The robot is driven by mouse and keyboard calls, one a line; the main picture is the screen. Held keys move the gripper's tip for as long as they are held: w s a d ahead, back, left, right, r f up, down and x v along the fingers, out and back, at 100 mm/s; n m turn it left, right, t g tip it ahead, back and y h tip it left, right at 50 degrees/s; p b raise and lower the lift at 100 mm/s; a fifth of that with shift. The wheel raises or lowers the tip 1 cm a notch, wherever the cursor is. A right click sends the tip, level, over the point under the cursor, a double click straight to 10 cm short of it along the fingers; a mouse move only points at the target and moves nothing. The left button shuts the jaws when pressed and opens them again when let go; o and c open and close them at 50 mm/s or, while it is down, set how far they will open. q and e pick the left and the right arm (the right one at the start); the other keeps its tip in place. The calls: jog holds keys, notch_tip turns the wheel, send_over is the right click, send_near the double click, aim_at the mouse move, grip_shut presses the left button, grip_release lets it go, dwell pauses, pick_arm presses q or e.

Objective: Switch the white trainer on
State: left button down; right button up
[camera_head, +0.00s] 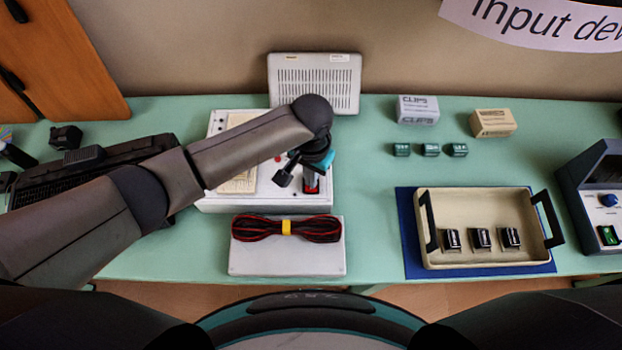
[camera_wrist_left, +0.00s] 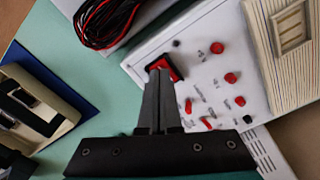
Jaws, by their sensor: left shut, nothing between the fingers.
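The white trainer (camera_head: 316,203) stands on the green table, partly hidden by my left arm. It also shows in the left wrist view (camera_wrist_left: 213,70), with red and black knobs or sockets on its panel. A red rocker switch (camera_head: 312,184) sits near the trainer's right front corner; it also shows in the left wrist view (camera_wrist_left: 174,66). My left gripper (camera_wrist_left: 160,72) is shut and empty, with its fingertips right at the switch. Whether they touch it I cannot tell. The fingertips hide part of the switch, so its position is unclear. My right gripper is not in view.
A white box (camera_head: 287,262) with bundled red-black leads (camera_head: 262,229) lies in front of the trainer. A cream tray (camera_head: 490,257) with black handles holds several small parts. A dark blue device (camera_head: 577,175) with a green switch stands far right. A grey vented unit (camera_head: 343,97) stands behind.

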pick_arm(q)
jog(key=shift+f+b, duration=0.55)
jog(key=shift+f, duration=0.4)
dwell(0.6)
notch_tip(320, 180, up, 7)
jog(key=p, duration=0.8)
jog(key=shift+p, duration=0.3)
dwell(0.4)
